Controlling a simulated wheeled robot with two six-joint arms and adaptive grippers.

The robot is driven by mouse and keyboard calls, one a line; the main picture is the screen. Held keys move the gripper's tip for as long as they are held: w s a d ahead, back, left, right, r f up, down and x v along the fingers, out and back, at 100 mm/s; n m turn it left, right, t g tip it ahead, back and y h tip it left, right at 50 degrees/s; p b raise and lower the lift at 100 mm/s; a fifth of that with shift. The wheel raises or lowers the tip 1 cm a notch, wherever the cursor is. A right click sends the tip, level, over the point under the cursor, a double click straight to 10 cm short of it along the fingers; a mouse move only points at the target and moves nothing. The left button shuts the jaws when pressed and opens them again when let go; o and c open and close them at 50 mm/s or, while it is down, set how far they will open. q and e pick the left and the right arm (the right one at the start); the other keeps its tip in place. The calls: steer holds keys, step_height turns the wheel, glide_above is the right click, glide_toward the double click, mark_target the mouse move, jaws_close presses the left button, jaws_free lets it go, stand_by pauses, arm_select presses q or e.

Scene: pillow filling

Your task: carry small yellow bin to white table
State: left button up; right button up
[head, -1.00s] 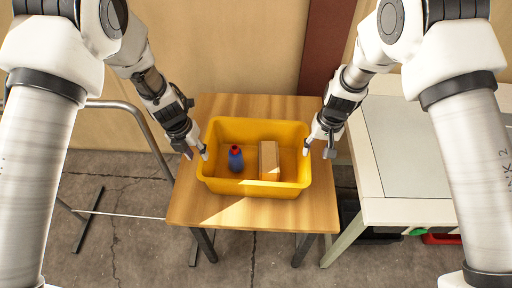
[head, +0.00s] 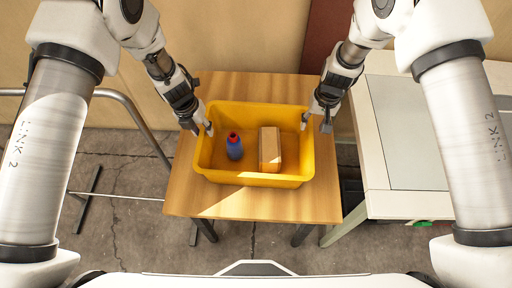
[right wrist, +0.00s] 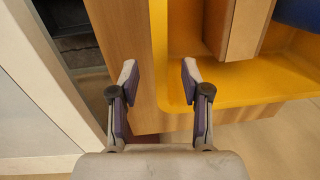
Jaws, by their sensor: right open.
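The small yellow bin (head: 254,180) sits on a wooden table and holds a blue bottle (head: 234,149) with a red cap and a tan box (head: 270,150). The white table (head: 375,150) stands to the right. My left gripper (head: 203,130) is at the bin's left rim, its fingers apart. My right gripper (head: 315,123) is at the bin's right rim. In the right wrist view my right gripper (right wrist: 158,78) is open, with one finger on each side of the bin's rim (right wrist: 159,45). I cannot tell whether the fingers touch it.
The wooden table (head: 250,207) has bare top in front of and behind the bin. A grey metal rail (head: 140,120) stands at the left. A wall (head: 240,40) is close behind. A narrow gap separates the two tables. Cracked floor (head: 120,210) is open at the left.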

mark_target(209, 142)
arm_select(q)
steer(key=f, duration=0.3)
steer(key=d+f, duration=0.1)
steer(key=f, duration=0.1)
steer(key=shift+f, duration=0.3)
arm_select(e)
steer(key=f, duration=0.3)
steer(key=shift+s+a+f, duration=0.15)
steer(key=shift+a+f, duration=0.05)
steer(key=shift+f, duration=0.1)
arm_select(q)
steer(key=shift+w+f, duration=0.2)
steer(key=shift+f, duration=0.25)
arm_select(e)
steer(key=shift+f, duration=0.35)
arm_select(q)
steer(key=shift+s, duration=0.1)
arm_select(e)
steer(key=shift+r, duration=0.1)
arm_select(q)
steer(key=shift+r, duration=0.1)
steer(key=shift+c, duration=1.4)
arm_select(e)
steer(key=shift+c, duration=1.3)
arm_select(q)
jaws_close()
arm_select(e)
jaws_close()
